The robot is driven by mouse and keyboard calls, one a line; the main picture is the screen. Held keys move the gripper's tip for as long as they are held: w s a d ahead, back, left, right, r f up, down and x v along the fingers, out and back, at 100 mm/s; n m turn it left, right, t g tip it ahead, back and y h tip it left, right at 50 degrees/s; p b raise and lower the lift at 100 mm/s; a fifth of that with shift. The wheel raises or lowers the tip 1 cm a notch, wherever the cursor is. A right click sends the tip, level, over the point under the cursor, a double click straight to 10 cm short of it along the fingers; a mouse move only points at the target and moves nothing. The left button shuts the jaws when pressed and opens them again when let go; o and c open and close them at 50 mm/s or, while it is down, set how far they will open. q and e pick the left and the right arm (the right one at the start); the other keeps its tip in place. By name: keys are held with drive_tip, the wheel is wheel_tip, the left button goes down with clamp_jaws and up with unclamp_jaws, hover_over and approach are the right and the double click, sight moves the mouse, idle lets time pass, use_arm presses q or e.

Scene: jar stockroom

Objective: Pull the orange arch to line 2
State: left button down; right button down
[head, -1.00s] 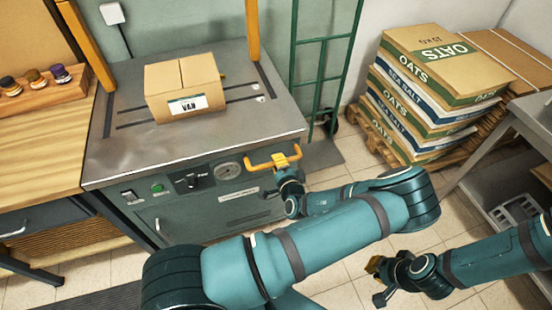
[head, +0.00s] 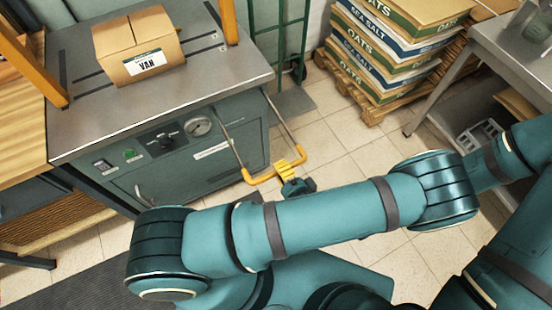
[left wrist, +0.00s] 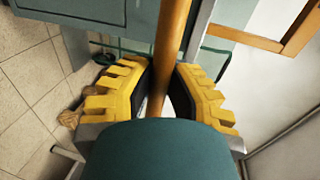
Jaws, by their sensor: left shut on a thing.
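The orange arch stands over the steel table top; its left post (head: 35,62) and right post (head: 228,20) show, and its top is out of view. The post feet appear roughly level with the nearer dark cross line (head: 92,90); the exact fit and line numbers cannot be read. A U-shaped orange handle (head: 262,177) stands out from the cabinet front on two metal rods. My left gripper (head: 293,168) is shut on this handle; in the left wrist view its yellow fingers (left wrist: 158,95) lie either side of the bar (left wrist: 172,45). My right gripper is out of view.
A carton marked VAN (head: 140,50) sits on the table behind the arch feet. A green hand truck (head: 285,45) and stacked oats and sea salt sacks (head: 385,50) stand behind. A grey bench (head: 500,55) is at right. Tiled floor (head: 345,130) lies clear beyond my arm.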

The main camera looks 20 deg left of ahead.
use_arm(q)
drive_tip(key=shift+s+d, duration=0.15)
drive_tip(key=c, duration=0.9)
unclamp_jaws()
wheel_tip(320, 180, up, 10)
drive_tip(key=shift+d, duration=0.1)
idle(0.4)
